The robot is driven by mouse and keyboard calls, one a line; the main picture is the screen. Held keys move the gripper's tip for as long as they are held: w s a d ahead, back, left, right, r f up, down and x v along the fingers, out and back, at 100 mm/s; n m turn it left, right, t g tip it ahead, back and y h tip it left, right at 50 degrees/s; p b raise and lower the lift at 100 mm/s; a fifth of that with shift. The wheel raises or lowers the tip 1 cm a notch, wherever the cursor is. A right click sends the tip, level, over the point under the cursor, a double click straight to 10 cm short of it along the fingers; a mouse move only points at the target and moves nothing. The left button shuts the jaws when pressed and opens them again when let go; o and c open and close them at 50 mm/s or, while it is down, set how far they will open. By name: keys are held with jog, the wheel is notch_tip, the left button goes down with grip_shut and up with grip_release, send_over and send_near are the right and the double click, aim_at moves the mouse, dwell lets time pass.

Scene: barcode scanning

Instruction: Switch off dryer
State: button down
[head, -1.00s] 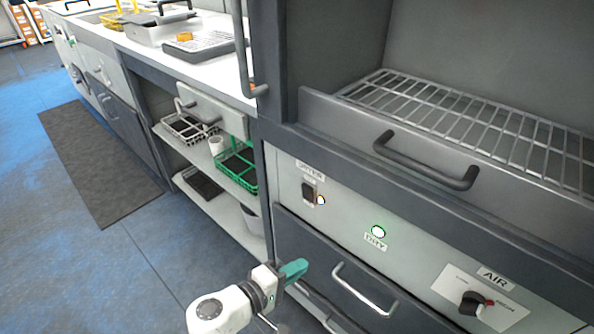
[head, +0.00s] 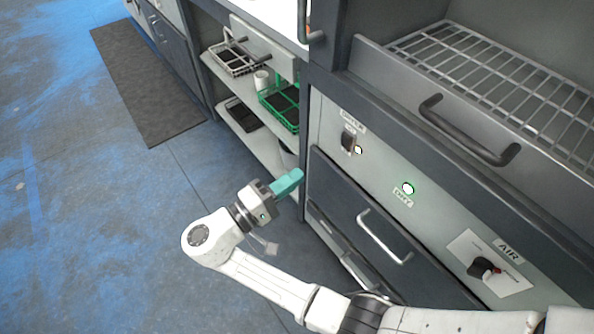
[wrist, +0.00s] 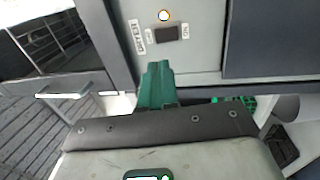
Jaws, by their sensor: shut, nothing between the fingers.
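An AIR knob (head: 482,267) is at the right end. My gripper (head: 297,176), with teal fingers, is shut and empty, left of the dryer and below the switch, apart from it. In the wrist view the shut fingers (wrist: 157,68) point toward the panel. The switch (wrist: 167,33) and lit lamp (wrist: 165,15) lie just beyond them. The switch's rocker position is too small to tell.
A drawer with a handle (head: 384,238) is below the panel. A wire rack (head: 505,75) and dark handle (head: 470,130) are above it. A shelf to the left holds a green basket (head: 281,105) and a grey basket (head: 234,59). Open floor lies left, with a dark mat (head: 150,90).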

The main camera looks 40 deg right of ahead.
aim_at(346, 140)
jog(key=d, duration=0.4)
jog(key=d+r, duration=0.1)
jog(key=d, duration=0.7)
jog(key=shift+d+r+p, duration=0.15)
jog(key=shift+r+p, duration=0.2)
